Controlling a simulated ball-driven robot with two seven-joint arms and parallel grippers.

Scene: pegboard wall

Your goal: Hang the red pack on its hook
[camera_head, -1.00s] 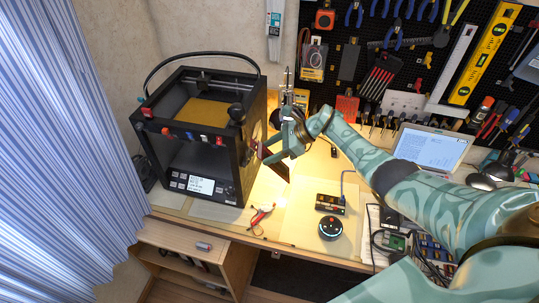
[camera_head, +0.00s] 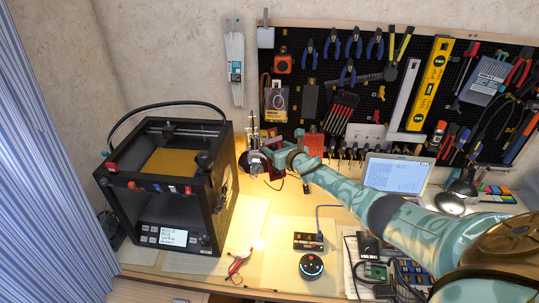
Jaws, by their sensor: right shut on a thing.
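My right arm reaches in from the lower right. Its gripper (camera_head: 266,164) is near the lower left of the pegboard, right of the printer. It is shut on a dark red flat thing, which looks like the red pack (camera_head: 276,173). The pack is partly hidden by the gripper and small in view. I cannot tell which hook is its own, or whether the pack touches the board. My left gripper is not in view.
The pegboard (camera_head: 395,80) carries pliers, a yellow level (camera_head: 431,83) and another red item (camera_head: 312,145). A black 3D printer (camera_head: 166,185) stands left. A lamp-like stand (camera_head: 254,130), a laptop (camera_head: 395,174) and a round black device (camera_head: 311,267) are on the bench.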

